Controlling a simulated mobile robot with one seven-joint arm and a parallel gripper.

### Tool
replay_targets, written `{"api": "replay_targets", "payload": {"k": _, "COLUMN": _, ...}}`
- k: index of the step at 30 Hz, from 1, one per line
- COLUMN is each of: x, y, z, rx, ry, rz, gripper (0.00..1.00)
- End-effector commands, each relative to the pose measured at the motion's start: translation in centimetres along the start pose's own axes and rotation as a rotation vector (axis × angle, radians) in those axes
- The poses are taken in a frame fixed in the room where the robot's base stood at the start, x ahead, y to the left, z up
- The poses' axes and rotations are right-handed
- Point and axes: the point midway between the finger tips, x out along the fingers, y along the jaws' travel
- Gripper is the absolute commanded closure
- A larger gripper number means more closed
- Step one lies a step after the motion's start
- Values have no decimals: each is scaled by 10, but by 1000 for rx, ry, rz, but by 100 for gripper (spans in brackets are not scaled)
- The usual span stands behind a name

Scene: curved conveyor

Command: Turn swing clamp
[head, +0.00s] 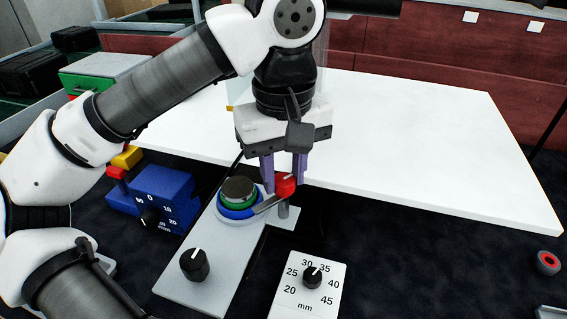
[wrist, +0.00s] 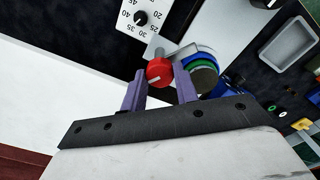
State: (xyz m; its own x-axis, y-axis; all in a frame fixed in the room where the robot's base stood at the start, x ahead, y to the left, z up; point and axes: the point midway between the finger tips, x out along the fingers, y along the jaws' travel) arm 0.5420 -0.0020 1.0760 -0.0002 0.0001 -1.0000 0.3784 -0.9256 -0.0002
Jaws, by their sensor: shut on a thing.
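The swing clamp's red knob (head: 286,184) sits at the end of a grey arm (head: 267,204) beside a round part with a dark top and green and blue rings (head: 238,196). My gripper (head: 284,182) points down with its purple fingers on either side of the red knob, shut on it. In the wrist view, the red knob (wrist: 160,72) with a white line shows between my purple fingers (wrist: 160,90). The ringed part (wrist: 203,72) is close behind the right finger, which hides some of it.
A grey plate (head: 205,265) carries a black knob (head: 195,264). A white dial panel (head: 310,285) marked in mm stands at its right. A blue block (head: 165,195) with a dial is at the left. A white table (head: 420,130) lies behind, largely clear.

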Motion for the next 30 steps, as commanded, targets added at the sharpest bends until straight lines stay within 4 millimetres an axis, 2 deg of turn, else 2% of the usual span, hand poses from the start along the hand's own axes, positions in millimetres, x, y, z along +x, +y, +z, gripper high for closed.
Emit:
{"api": "replay_targets", "payload": {"k": 18, "x": -2, "y": 0, "z": 0, "rx": 582, "ry": 0, "rz": 0, "gripper": 93}}
{"api": "replay_targets", "payload": {"k": 30, "x": -1, "y": 0, "z": 0, "rx": 870, "ry": 0, "rz": 1, "gripper": 93}}
